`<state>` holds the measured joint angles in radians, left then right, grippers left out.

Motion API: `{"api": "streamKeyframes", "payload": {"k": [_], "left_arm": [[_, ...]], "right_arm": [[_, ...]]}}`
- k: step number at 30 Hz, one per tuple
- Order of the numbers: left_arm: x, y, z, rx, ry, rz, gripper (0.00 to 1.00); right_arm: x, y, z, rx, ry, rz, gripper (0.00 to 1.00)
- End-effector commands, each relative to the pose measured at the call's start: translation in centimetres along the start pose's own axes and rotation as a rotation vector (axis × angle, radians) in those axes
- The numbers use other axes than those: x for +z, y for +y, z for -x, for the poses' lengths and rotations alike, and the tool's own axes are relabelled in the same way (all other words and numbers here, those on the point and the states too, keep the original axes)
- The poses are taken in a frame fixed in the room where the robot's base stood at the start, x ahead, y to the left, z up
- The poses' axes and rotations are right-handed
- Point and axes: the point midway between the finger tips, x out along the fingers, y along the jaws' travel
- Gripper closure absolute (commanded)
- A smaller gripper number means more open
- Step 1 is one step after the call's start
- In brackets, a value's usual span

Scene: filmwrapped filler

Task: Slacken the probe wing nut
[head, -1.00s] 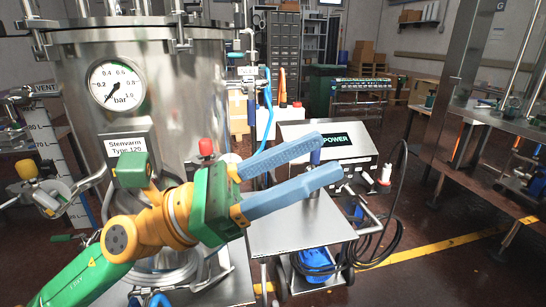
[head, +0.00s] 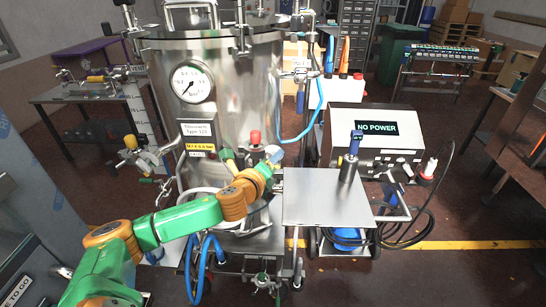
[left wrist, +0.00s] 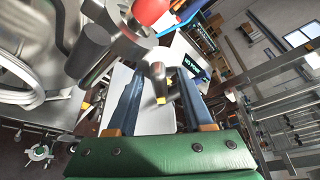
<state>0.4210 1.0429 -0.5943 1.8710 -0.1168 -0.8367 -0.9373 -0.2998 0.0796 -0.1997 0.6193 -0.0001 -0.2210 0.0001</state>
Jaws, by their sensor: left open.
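My left gripper (head: 275,157) is at the lower right side of the steel tank (head: 243,90), just below a red knob (head: 254,137). It is small and partly hidden by my wrist in the head view. In the left wrist view my left gripper (left wrist: 158,98) has its two blue fingers apart. A small metal piece with a yellow end (left wrist: 159,84) shows between them, and I cannot tell whether it touches. The red knob (left wrist: 150,12) sits on a metal fitting above. I cannot make out for certain which part is the probe wing nut. My right gripper is not in view.
A steel cart top (head: 325,200) with an upright blue-topped cylinder (head: 348,165) stands to the right, by a box reading NO POWER (head: 375,128). A blue hose (head: 318,115) hangs beside the tank. Black cables (head: 400,235) lie on the floor at right.

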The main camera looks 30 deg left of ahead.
Motion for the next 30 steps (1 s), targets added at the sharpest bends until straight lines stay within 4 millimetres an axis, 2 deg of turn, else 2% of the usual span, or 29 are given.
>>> {"api": "streamKeyframes", "payload": {"k": [8,9,14,15,23,30], "left_arm": [[-0.1,0.0,-0.3,0.0,0.001,-0.002,0.49],[-0.1,0.0,-0.3,0.0,0.001,-0.002,0.54],[0.0,0.0,-0.3,0.0,0.001,-0.002,0.97],[0.0,0.0,-0.3,0.0,0.001,-0.002,1.0],[-0.1,0.1,-0.3,-0.003,0.002,0.007,1.0],[-0.4,0.5,-0.4,-0.036,0.002,0.09,1.0]], "right_arm": [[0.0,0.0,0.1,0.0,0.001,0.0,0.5],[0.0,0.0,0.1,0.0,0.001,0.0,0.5],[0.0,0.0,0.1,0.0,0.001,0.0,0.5],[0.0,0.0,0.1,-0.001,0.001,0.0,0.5],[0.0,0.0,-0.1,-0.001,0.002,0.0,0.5],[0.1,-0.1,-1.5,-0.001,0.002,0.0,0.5]]}}
